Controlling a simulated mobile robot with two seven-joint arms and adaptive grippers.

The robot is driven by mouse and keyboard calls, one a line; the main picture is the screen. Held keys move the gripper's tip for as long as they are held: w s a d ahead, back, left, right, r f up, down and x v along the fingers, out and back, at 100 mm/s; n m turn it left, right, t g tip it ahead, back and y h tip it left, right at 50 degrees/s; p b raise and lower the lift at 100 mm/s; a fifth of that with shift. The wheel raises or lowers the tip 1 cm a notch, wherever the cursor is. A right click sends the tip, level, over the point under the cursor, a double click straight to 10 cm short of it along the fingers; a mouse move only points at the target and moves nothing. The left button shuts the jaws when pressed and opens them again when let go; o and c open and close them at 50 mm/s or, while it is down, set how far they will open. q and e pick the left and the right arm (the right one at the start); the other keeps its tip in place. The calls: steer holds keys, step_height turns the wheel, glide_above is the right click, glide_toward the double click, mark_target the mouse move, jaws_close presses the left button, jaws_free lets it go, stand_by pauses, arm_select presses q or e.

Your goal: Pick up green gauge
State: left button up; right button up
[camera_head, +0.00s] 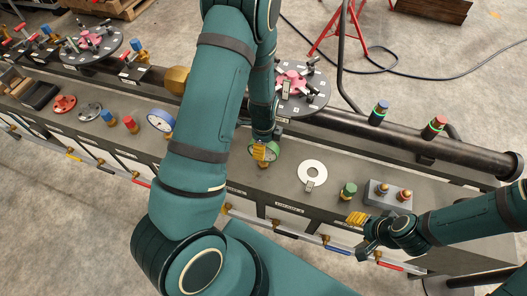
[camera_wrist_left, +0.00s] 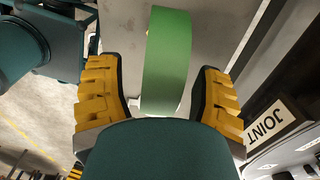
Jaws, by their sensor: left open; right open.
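The green gauge (camera_head: 275,151) stands on the grey bench top in the middle of the head view, partly hidden by my left gripper. In the left wrist view its green rim (camera_wrist_left: 167,60) runs between the two yellow fingers. My left gripper (camera_head: 260,152) is open, with one finger on each side of the gauge; gaps show in the wrist view (camera_wrist_left: 160,105). My right gripper (camera_head: 357,219) is open and empty, near the bench's front edge at the right, below a green-topped fitting.
A white ring (camera_head: 312,174), the green-topped fitting (camera_head: 348,190) and a grey block (camera_head: 377,199) with two fittings lie right of the gauge. A blue gauge (camera_head: 160,121) is to the left. A black pipe (camera_head: 465,152) and a round rack (camera_head: 311,98) stand behind.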

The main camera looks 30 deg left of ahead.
arm_select(q)
jaws_close()
steer(key=shift+r, duration=0.15)
